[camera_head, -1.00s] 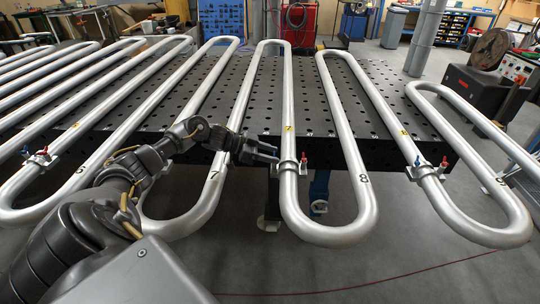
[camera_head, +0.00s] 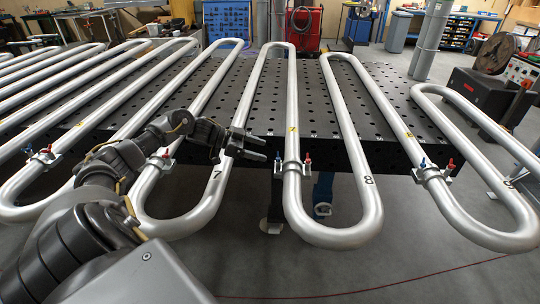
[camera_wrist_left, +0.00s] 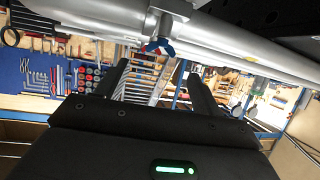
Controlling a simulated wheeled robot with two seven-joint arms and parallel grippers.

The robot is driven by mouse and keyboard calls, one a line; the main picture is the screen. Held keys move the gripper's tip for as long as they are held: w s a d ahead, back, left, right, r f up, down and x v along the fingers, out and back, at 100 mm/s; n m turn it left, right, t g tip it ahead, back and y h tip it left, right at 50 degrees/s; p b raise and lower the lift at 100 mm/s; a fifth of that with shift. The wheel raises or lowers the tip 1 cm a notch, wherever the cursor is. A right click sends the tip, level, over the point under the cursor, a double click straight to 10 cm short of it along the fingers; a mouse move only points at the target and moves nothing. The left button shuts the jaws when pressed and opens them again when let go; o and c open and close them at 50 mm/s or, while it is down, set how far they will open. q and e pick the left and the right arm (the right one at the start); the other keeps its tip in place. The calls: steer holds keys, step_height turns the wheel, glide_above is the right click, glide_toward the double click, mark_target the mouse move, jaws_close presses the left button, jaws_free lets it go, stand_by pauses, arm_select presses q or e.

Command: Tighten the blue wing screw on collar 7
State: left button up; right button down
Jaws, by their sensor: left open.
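A silver collar (camera_head: 293,167) clamps the pipe at centre, beside a small yellow tag that I cannot read surely; a black 7 is on the bend to its left. It carries a blue wing screw (camera_head: 278,156) on the left and a red one (camera_head: 308,158) on the right. My left gripper (camera_head: 266,149) is open and empty, just left of the blue screw, apart from the collar. In the left wrist view the blue wing (camera_wrist_left: 155,45) shows ahead, between my open fingers (camera_wrist_left: 160,73), with red partly behind it. My right gripper is not in view.
Another collar (camera_head: 163,161) stands close beside my left forearm, and further collars (camera_head: 431,174) sit on pipes left and right. The black perforated table (camera_head: 330,108) lies behind the looping pipes.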

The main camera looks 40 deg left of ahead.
arm_select(q)
steer(key=shift+b+v, duration=0.4)
steer(key=shift+v, duration=2.05)
